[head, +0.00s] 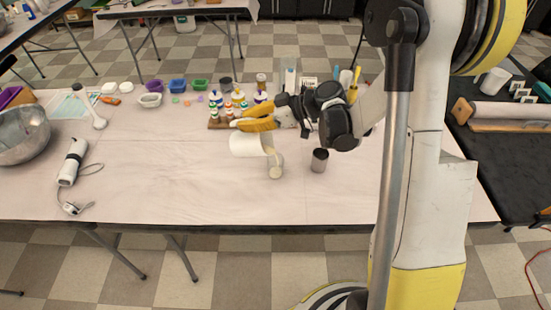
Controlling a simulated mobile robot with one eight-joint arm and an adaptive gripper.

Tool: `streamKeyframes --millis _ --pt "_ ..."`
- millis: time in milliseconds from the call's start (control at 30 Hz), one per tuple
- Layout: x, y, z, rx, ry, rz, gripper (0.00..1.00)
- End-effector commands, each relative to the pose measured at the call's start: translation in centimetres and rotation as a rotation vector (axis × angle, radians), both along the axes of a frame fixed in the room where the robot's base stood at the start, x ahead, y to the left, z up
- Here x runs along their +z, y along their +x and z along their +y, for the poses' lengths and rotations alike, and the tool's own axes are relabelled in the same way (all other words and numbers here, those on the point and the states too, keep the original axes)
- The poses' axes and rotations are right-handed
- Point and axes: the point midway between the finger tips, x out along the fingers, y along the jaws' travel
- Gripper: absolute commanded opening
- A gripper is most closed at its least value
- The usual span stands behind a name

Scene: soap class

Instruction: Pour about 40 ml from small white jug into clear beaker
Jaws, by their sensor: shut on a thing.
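The small white jug (244,145) hangs above the table, tipped onto its side with its right end toward the middle. My gripper (258,124), with yellow fingers, is shut on it from above. A cream-coloured band (269,147) runs down from the jug's right end, looking like a pouring stream. It meets a small pale, cream-filled vessel (276,170) on the table, which appears to be the clear beaker. Its walls and fill level are too small to read. The jug's inside is hidden.
A dark metal cup (320,161) stands just right of the beaker. Behind my gripper is a wooden rack (221,124) with small bottles. A metal bowl (22,136) and a white hand mixer (72,162) are at left. The table's left middle and front are clear.

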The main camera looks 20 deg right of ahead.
Motion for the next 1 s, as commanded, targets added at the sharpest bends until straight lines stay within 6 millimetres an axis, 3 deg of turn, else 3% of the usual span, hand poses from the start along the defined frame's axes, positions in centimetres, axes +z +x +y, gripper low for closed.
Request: streamKeyframes --millis 1000 --pt "0.32 -0.34 -0.31 0.001 0.037 -0.020 0.00"
